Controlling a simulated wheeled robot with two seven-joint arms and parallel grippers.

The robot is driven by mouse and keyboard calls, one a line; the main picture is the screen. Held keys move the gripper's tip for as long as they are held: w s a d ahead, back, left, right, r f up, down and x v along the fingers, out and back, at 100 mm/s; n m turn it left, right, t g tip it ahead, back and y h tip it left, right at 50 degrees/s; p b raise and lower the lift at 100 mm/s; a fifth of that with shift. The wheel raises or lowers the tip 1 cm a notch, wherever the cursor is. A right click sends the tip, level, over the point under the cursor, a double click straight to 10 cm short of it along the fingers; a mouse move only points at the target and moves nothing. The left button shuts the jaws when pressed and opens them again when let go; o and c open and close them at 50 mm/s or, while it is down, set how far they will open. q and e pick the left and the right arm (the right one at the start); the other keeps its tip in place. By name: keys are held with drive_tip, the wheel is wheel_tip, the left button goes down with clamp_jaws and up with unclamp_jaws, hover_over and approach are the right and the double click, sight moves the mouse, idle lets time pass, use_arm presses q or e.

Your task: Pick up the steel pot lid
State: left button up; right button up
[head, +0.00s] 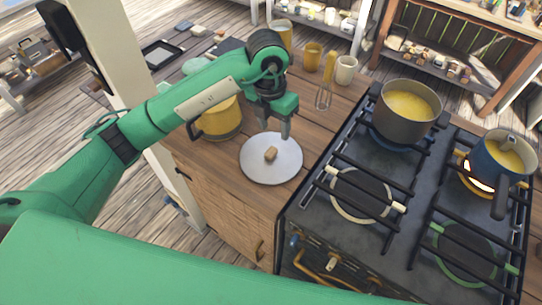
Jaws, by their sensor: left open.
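The steel pot lid (258,170) lies flat on the wooden counter, left of the stove. It is a round grey disc with a small brown knob (271,153) in its middle. My left gripper (286,134) points down just above the lid's far right part, close behind the knob. It is open and holds nothing. Whether its fingertips touch the lid I cannot tell. My right gripper is not in view.
The black stove (330,240) fills the right, with a grey pot (392,122) and a blue pan (487,160) on it. A yellow pot (222,122) stands behind the lid. A whisk (325,92), cups and a white mug (346,70) stand at the back.

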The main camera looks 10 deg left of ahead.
use_arm(q)
drive_tip(key=a, duration=0.1)
drive_tip(key=y+p, duration=0.1)
drive_tip(key=p, duration=0.2)
hover_over(269, 154)
drive_tip(key=f, duration=0.8)
drive_tip(key=shift+s+f, duration=0.1)
drive_tip(key=shift+s, duration=0.25)
drive_tip(key=shift+f, duration=0.2)
drive_tip(key=f+p, duration=0.2)
drive_tip(key=f, duration=0.2)
drive_tip(key=shift+w+p, duration=0.35)
drive_tip(key=shift+p, duration=0.05)
drive_tip(key=shift+f, duration=0.4)
clamp_jaws()
